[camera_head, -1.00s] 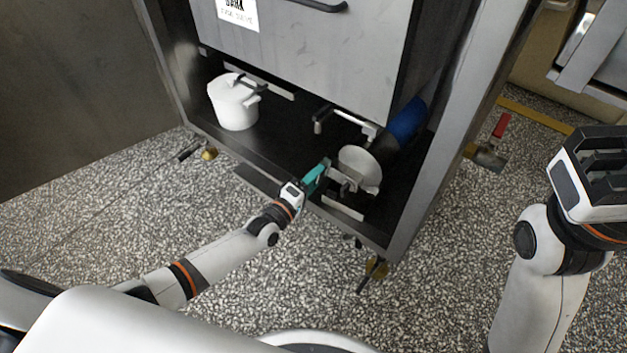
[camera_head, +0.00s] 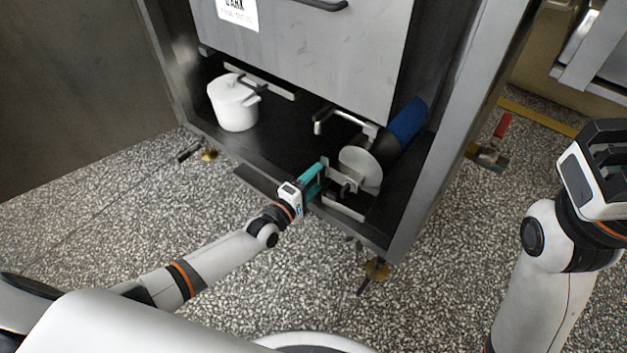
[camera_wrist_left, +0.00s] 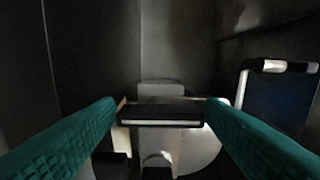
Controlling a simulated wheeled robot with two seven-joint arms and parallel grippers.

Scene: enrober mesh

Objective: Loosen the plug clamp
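The plug clamp (camera_head: 343,181) is a pale metal bracket in front of a round white disc (camera_head: 361,168) at the low front of the cabinet. In the left wrist view a dark bar with a light edge, seemingly the clamp's handle (camera_wrist_left: 160,113), lies across the gap between my fingertips. My left gripper (camera_head: 322,168) has teal fingers, spread wide at the clamp; I cannot tell whether they touch the bar. My right gripper (camera_head: 598,160) is raised at the right edge, away from the clamp; its fingers are not clear.
A white lidded pot (camera_head: 234,105) stands on the cabinet's dark floor at left. A blue cylinder (camera_head: 407,120) lies behind the disc. The cabinet's right post (camera_head: 440,165) stands close beside the clamp. A red-handled scraper (camera_head: 501,127) is on the speckled floor outside.

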